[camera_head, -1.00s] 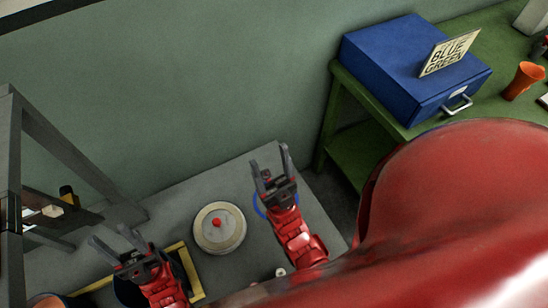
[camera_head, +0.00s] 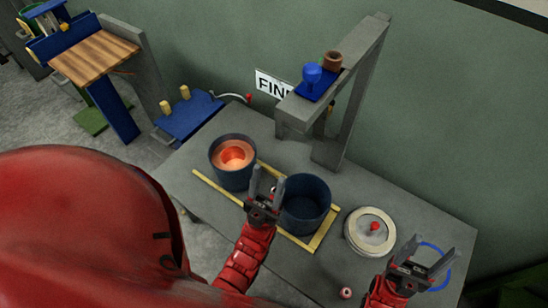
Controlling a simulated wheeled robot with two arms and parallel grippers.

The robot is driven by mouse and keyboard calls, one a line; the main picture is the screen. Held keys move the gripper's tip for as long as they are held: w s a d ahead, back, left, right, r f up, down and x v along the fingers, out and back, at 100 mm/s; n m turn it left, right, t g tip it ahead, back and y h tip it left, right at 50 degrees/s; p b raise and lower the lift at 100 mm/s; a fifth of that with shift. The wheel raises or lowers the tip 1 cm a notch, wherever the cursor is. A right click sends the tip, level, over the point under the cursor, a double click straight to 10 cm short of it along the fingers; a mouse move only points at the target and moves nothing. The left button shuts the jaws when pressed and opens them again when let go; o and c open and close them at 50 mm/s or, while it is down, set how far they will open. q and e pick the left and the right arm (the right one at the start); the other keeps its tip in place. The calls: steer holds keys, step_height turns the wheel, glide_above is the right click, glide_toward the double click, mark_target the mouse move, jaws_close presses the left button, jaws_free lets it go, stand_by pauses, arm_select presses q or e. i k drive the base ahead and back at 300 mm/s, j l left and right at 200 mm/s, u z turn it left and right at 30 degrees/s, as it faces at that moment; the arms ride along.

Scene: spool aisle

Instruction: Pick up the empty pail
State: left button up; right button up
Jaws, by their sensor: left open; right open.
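An empty-looking dark blue pail (camera_head: 313,187) stands upright on the grey table (camera_head: 215,222), inside a yellow rectangular outline (camera_head: 224,197). A second dark pail (camera_head: 230,180) at its left holds something orange and copper-coloured. My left gripper (camera_head: 268,178) is open at the near left side of the empty pail, its fingers pointing up in the picture. One finger overlaps the pail's left edge; I cannot tell whether it touches. My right gripper (camera_head: 430,250) is open and empty at the table's right part, over a blue ring (camera_head: 445,280).
A round pale lid (camera_head: 357,239) with a red knob lies between the empty pail and my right gripper. A small red-and-white piece (camera_head: 345,293) lies near the front. A grey stand (camera_head: 345,120) carrying a blue goblet (camera_head: 311,75) and a brown cup (camera_head: 332,61) rises behind the pails.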

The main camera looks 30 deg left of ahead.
mark_target(307, 200)
steer(key=k+j+u, duration=0.2)
steer(key=k+j, duration=0.15)
steer(key=j, duration=0.15)
steer(key=k+j, duration=0.15)
steer(key=j, duration=0.15)
steer(key=k+j, duration=0.1)
steer(key=j, duration=0.2)
steer(key=u, duration=0.05)
